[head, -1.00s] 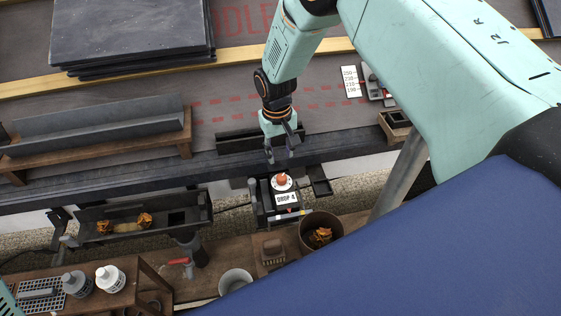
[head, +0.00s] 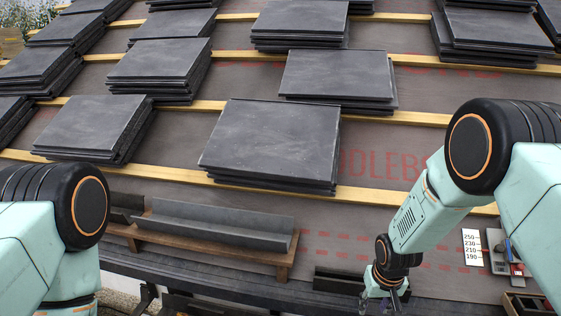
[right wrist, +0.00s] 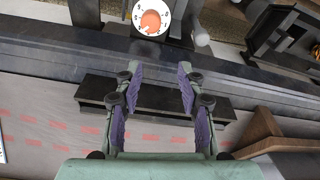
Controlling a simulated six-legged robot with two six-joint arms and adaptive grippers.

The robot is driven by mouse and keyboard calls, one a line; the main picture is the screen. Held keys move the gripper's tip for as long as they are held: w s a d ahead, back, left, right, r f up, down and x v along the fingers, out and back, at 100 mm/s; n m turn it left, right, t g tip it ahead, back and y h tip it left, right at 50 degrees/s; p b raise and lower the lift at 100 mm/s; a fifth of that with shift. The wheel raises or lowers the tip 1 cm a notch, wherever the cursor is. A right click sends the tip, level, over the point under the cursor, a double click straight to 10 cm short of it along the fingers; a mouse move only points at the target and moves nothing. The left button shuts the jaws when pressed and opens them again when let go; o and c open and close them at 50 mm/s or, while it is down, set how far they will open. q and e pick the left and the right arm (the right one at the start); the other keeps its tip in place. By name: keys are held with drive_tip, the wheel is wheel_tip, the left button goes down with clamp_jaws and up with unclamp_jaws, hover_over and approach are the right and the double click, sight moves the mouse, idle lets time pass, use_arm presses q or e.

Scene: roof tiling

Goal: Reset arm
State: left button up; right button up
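My right arm comes in from the right in the head view, with its gripper (head: 384,300) at the bottom edge, pointing down near the eave. In the right wrist view the right gripper (right wrist: 155,78) is open. Its two fingers with purple pads stand apart, with nothing between them. Behind the fingers lies a dark bar (right wrist: 152,98) along the roof edge. My left arm shows at the lower left of the head view; its gripper is out of view.
Slate stacks (head: 272,145) lie on the roof along yellow battens (head: 400,118). A wooden rack with a grey gutter piece (head: 220,223) stands left of the right gripper. A number card (head: 473,248) lies to the right. A white dial with an orange knob (right wrist: 151,17) is beyond the fingertips.

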drive_tip(key=s+a+f+p, duration=0.2)
drive_tip(key=s+f+p, duration=0.1)
drive_tip(key=s, duration=1.3)
drive_tip(key=s+r+g+p, duration=0.1)
drive_tip(key=s+r+p, duration=0.2)
drive_tip(key=s, duration=0.7)
drive_tip(key=s+r+g+p, duration=0.1)
drive_tip(key=s+r+p, duration=0.2)
drive_tip(key=s, duration=0.7)
drive_tip(key=shift+s+r, duration=0.2)
drive_tip(key=shift+s, duration=0.2)
drive_tip(key=shift+d, duration=0.1)
drive_tip(key=shift+s, duration=0.1)
